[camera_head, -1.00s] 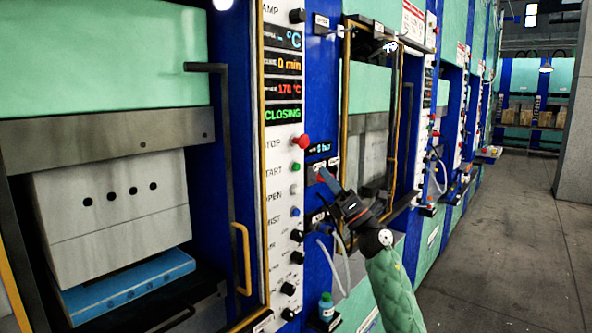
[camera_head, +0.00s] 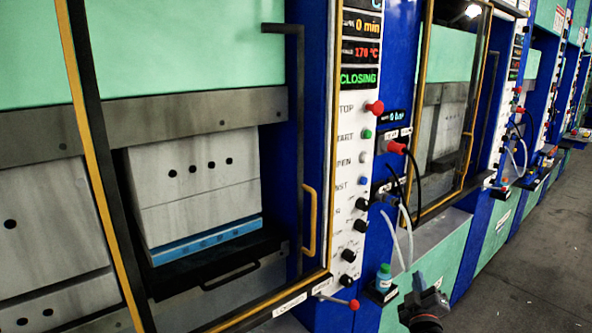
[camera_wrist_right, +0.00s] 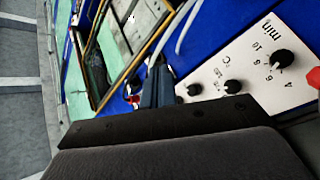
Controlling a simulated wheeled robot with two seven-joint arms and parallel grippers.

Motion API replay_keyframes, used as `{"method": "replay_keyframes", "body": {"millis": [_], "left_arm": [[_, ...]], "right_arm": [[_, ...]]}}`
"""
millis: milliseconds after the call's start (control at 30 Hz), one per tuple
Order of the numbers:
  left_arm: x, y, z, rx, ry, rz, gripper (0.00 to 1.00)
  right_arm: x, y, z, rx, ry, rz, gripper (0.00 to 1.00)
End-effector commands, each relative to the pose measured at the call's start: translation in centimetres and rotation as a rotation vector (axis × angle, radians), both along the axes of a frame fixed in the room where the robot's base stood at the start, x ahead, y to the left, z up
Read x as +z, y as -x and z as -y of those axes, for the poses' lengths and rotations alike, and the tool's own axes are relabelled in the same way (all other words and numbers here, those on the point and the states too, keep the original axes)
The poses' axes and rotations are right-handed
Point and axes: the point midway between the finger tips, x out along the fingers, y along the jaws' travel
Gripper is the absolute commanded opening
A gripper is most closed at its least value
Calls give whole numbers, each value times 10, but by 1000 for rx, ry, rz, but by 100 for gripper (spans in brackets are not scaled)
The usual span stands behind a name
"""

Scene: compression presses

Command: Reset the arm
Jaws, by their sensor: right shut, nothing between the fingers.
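My right gripper (camera_head: 419,285) is low at the bottom right of the head view, pointing up, with its fingers together and nothing between them. It is apart from the press control panel (camera_head: 350,205). In the right wrist view my fingers (camera_wrist_right: 157,84) show end on, in front of a tilted white panel (camera_wrist_right: 245,65) with black knobs. The head view panel has a red stop button (camera_head: 374,107), a green button (camera_head: 366,134) and a lit green "CLOSING" display (camera_head: 358,78). My left gripper is not in view.
The near press holds a grey mould block (camera_head: 195,185) above a blue plate (camera_head: 205,240). A small bottle (camera_head: 383,278) stands in a holder near my right gripper. A red-tipped lever (camera_head: 353,304) sticks out below the panel. Clear grey floor (camera_head: 530,270) lies at right.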

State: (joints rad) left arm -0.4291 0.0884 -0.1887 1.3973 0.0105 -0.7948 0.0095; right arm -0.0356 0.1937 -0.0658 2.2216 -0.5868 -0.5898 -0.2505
Motion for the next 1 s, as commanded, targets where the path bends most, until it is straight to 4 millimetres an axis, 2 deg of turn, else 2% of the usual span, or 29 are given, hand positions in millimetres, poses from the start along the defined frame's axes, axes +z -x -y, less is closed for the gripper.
{"method": "replay_keyframes", "body": {"millis": [33, 200, 367, 500, 700, 867, 1000], "left_arm": [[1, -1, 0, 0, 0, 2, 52], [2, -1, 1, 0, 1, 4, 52], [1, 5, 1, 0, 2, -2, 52], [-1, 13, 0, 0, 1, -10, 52], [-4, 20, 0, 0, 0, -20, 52], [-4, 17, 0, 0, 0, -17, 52], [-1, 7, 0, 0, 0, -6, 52]], "right_arm": [[-24, 14, -1, -8, -60, -67, 0], [-101, 67, -10, -42, -269, -305, 0], [-166, 130, -25, -83, -447, -542, 0], [-212, 193, -42, -125, -583, -751, 0], [-245, 258, -62, -168, -699, -957, 0], [-258, 295, -73, -192, -753, -1068, 0], [-266, 322, -81, -209, -789, -1149, 0]]}}
